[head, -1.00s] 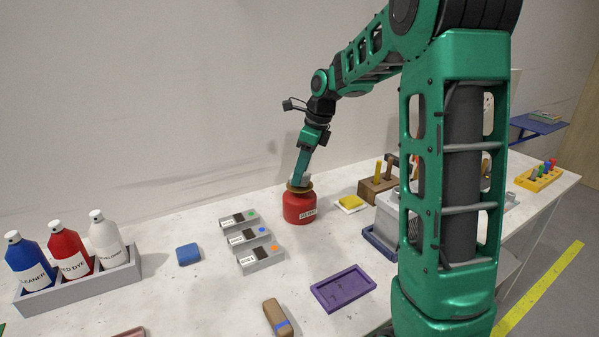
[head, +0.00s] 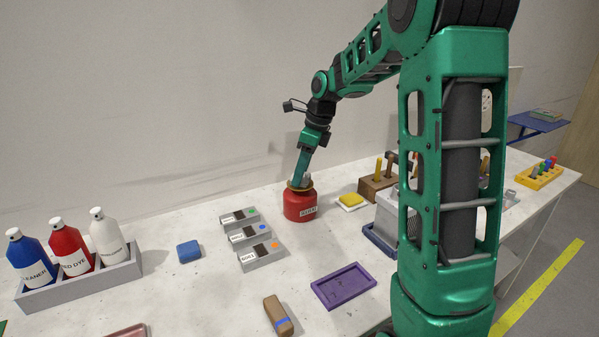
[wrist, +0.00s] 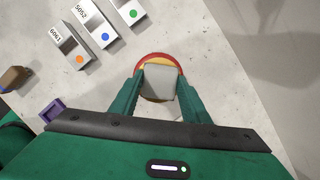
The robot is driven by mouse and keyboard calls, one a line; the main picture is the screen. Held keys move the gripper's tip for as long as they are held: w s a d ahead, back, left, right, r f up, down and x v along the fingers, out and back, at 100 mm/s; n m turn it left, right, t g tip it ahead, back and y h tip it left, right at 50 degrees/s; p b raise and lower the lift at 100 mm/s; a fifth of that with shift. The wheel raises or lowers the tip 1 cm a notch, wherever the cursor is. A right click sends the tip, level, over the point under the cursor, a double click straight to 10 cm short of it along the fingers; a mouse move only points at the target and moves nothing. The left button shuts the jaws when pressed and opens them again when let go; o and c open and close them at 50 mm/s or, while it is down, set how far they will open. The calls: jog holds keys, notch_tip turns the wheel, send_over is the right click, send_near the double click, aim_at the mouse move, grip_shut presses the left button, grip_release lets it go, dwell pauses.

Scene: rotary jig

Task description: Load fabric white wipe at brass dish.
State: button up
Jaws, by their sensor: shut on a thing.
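My gripper (head: 302,181) points down over the red canister (head: 299,207) near the back wall. A brass dish (head: 291,187) sits on top of that canister. The gripper is shut on a pale grey-white wipe (wrist: 161,83), which sits between the fingers right over the dish. In the wrist view the brass dish (wrist: 146,66) shows as a yellow rim around the wipe, inside the red edge of the canister (wrist: 150,56). The wipe hides most of the dish. I cannot tell whether the wipe touches it.
Several grey labelled blocks (head: 262,255) lie left of the canister. A yellow-and-white sponge (head: 350,201) and a wooden block with handles (head: 376,189) stand to the right. A purple tray (head: 343,286), brown brush (head: 278,316), blue block (head: 189,251) and bottle rack (head: 85,283) are nearer or left.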

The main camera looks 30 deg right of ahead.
jog(key=shift+f, duration=0.55)
dwell(0.5)
dwell(0.7)
jog(key=shift+r, duration=3.55)
jog(key=shift+s, duration=0.1)
